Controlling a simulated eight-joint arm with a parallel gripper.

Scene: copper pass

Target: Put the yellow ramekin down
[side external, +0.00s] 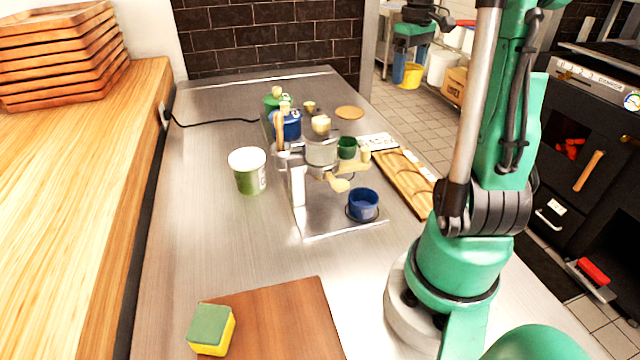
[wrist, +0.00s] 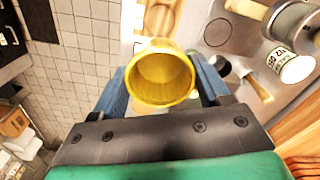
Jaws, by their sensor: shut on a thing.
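The yellow ramekin (wrist: 160,78) is between the blue fingers of my gripper (wrist: 162,85) in the wrist view, with its round mouth facing the camera. The fingers press on its two sides and nothing shows inside it. In the side external view my gripper (side external: 409,65) is high at the back right, pointing down, and the yellow ramekin (side external: 412,77) shows small at its fingertips. The ramekin is held in the air, clear of the metal counter (side external: 200,240); its exact height cannot be told.
An espresso machine (side external: 321,150) stands mid-counter, with a blue cup (side external: 363,206) at its front. A wooden tray (side external: 412,190), a round cork mat (side external: 349,112) and a green-and-white tub (side external: 248,172) are around it. A sponge (side external: 211,330) lies on a brown board (side external: 275,315). The counter's left side is clear.

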